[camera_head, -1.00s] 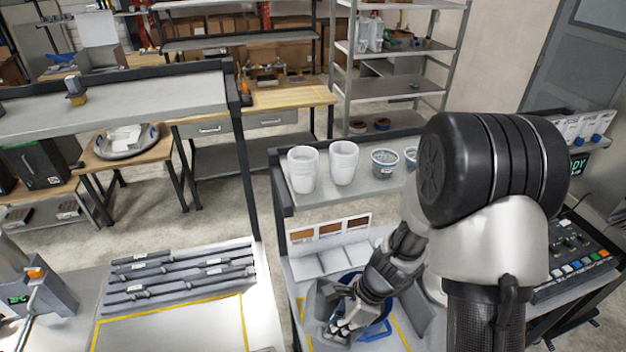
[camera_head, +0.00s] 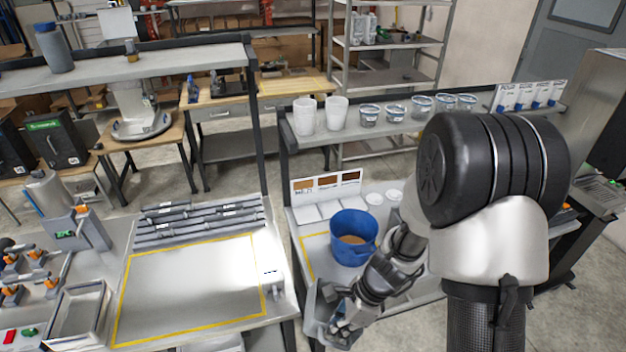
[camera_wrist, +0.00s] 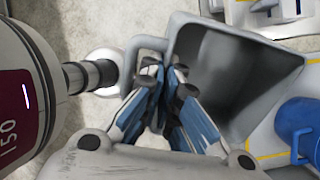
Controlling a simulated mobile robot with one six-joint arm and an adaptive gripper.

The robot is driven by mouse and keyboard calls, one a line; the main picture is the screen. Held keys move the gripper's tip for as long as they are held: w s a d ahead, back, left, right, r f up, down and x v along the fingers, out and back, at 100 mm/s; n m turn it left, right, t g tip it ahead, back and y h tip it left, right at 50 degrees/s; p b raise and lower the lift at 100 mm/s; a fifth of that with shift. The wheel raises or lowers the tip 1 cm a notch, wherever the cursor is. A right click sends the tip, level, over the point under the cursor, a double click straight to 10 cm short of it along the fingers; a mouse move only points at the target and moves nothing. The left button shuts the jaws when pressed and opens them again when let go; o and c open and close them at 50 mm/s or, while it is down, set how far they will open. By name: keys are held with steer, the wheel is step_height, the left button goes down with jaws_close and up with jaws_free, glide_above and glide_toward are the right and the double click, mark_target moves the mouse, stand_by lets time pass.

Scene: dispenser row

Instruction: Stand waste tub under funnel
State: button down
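A grey, square-mouthed tub with a side handle (camera_head: 318,308) is at the bench's front edge. It fills the upper middle of the wrist view (camera_wrist: 235,75), its dark inside showing empty. My gripper (camera_head: 345,322) is closed at its handle side; the fingers (camera_wrist: 167,85) come together by the handle loop, partly hiding the contact. A blue bucket (camera_head: 352,229) with brown material inside stands on the bench behind the tub; its edge shows in the wrist view (camera_wrist: 299,128). No label shows which vessel is the waste tub. I cannot pick out a funnel with certainty.
Clear cups (camera_head: 370,114) and white cup stacks (camera_head: 305,117) stand on the shelf above the bench. A yellow-outlined area (camera_head: 190,290) on the left bench is bare. A grey tray (camera_head: 78,310) and a device with a green display (camera_head: 72,228) stand farther left.

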steer(key=f+b, duration=0.1)
steer(key=w+f, duration=0.1)
steer(key=f, duration=0.1)
steer(key=w+f+b, duration=0.1)
steer(key=shift+w+f+b, duration=0.1)
steer(key=shift+f+b, duration=0.1)
steer(key=shift+b, duration=0.15)
steer(key=f+b, duration=0.1)
steer(key=b, duration=0.1)
steer(key=s+f+b, duration=0.1)
steer(key=f+b, duration=0.1)
steer(key=shift+s+f, duration=0.1)
steer(key=shift+f, duration=0.15)
step_height(320, 180, down, 14)
steer(key=f+b, duration=0.1)
steer(key=b, duration=1.3)
steer(key=w+d+r+n+g+h, duration=0.3)
steer(key=w+d+r+n+h, duration=0.3)
steer(key=n, duration=1.3)
step_height(320, 180, up, 3)
steer(key=shift+w+d+f+n+g, duration=0.15)
steer(key=shift+d+n+g, duration=0.15)
steer(key=shift+d, duration=0.95)
